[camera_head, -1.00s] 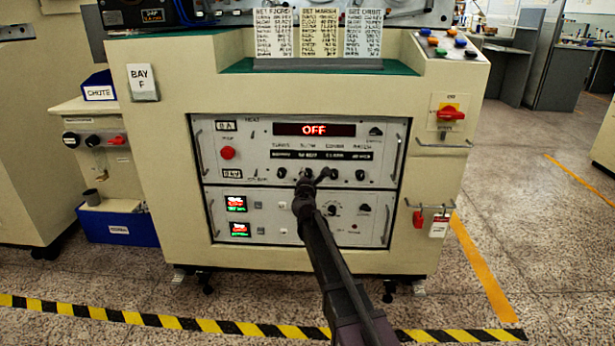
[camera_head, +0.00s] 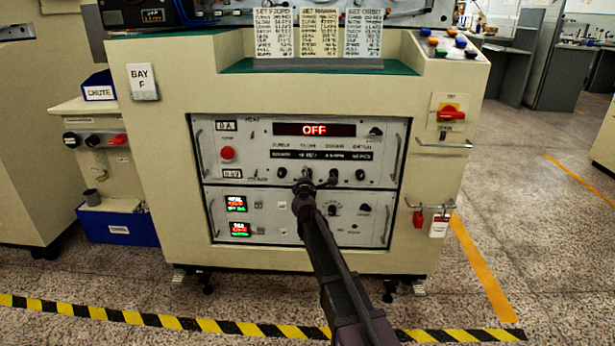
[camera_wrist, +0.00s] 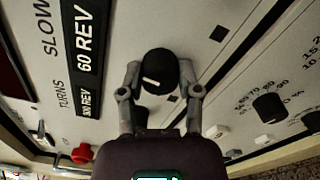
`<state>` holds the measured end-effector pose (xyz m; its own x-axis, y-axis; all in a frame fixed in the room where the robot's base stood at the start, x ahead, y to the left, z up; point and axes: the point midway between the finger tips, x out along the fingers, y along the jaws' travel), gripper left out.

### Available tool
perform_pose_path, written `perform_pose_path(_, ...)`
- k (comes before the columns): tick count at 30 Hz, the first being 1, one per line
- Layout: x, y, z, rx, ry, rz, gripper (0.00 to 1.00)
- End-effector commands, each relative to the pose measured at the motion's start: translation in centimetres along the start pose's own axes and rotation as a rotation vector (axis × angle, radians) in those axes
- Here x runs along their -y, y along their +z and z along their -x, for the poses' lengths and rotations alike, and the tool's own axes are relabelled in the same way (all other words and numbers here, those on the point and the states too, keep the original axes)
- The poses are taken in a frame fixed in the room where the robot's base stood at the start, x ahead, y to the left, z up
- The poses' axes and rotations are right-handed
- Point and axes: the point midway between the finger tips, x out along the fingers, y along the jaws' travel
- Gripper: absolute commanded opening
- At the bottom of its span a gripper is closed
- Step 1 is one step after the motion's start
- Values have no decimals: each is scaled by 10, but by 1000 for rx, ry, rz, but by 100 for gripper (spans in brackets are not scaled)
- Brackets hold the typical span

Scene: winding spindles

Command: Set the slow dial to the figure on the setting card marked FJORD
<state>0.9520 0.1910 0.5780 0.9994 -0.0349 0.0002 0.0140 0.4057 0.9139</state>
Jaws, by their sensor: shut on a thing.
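The slow dial (camera_wrist: 158,68) is a black round knob with a white pointer line, seen in the wrist view. My gripper (camera_wrist: 160,80) is shut on it, one finger at each side. The slow window (camera_wrist: 85,40) beside it appears to read 60 REV. In the head view my gripper (camera_head: 305,186) is at the dial row of the upper panel and mostly hides the slow dial. The card marked FJORD (camera_head: 274,34) stands leftmost of three cards on top of the cabinet. Its figures are too small to read surely.
The turns dial (camera_head: 282,173) is close left of my gripper, and further knobs (camera_head: 333,174) are at its right. The red display (camera_head: 314,130) reads OFF. A lower panel (camera_head: 270,220) with small screens lies below. A red switch (camera_head: 451,113) is at the right.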

Motion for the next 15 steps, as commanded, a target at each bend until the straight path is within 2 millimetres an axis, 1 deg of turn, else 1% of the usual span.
perform_pose_path(6,0,0,-2,0,0,-75,0)
perform_pose_path(15,0,0,-2,0,0,-91,0)
